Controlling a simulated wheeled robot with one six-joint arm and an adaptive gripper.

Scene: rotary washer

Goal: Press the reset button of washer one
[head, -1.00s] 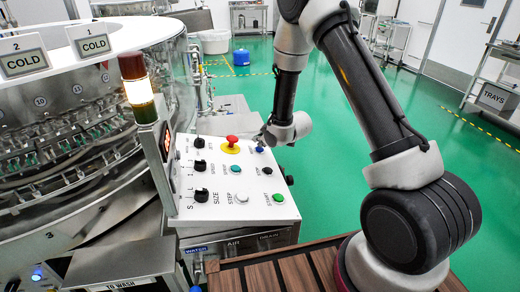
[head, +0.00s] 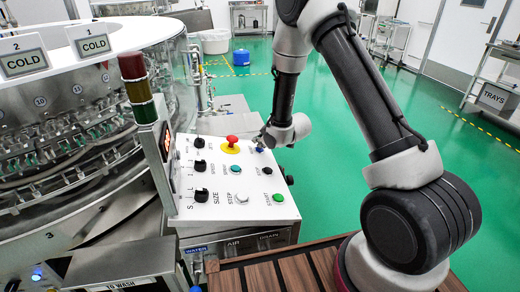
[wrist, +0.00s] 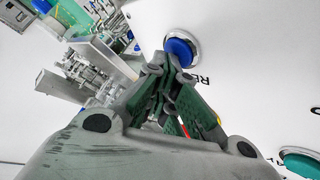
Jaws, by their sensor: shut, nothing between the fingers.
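The white control panel (head: 222,210) of the washer is tilted toward me. Its blue button (head: 260,149) sits near the upper right edge and also shows in the wrist view (wrist: 181,47), with a partly covered label starting "R" beside it. My gripper (head: 262,140) is right at this button. In the wrist view my gripper (wrist: 166,64) is shut and empty, its fingertips overlapping the button's lower edge. I cannot tell whether they touch it or how far the button is pressed.
A red emergency knob on a yellow collar (head: 231,144) is left of the blue button. A teal button (head: 236,170), a green start button (head: 278,198) and black selector knobs (head: 200,168) share the panel. A stack light (head: 135,90), unlit, stands at its left.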

